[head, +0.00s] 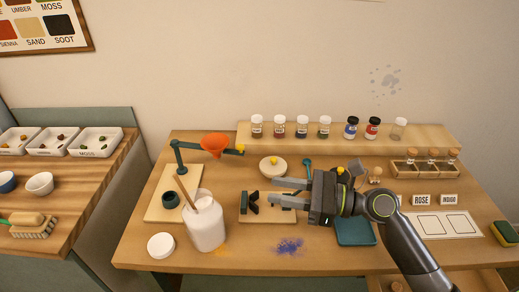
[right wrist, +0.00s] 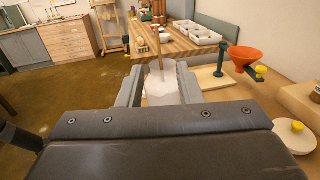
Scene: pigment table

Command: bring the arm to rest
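My right gripper (head: 271,191) reaches in from the right, above the middle of the table, with its fingers pointing left. Its two fingers are apart with nothing between them. In the right wrist view the open fingers (right wrist: 160,85) frame a white jar with a stick in it, which stands beyond them. That white jar (head: 205,228) is left of the gripper in the head view, apart from it. My left gripper is in neither view.
Below the gripper is a wooden stand with dark upright pieces (head: 252,203). An orange funnel (head: 215,144) on a green holder stands behind left. A round lidded pot (head: 273,166) is behind the fingers. Several pigment jars (head: 302,126) line the back shelf. Blue powder (head: 289,246) lies in front.

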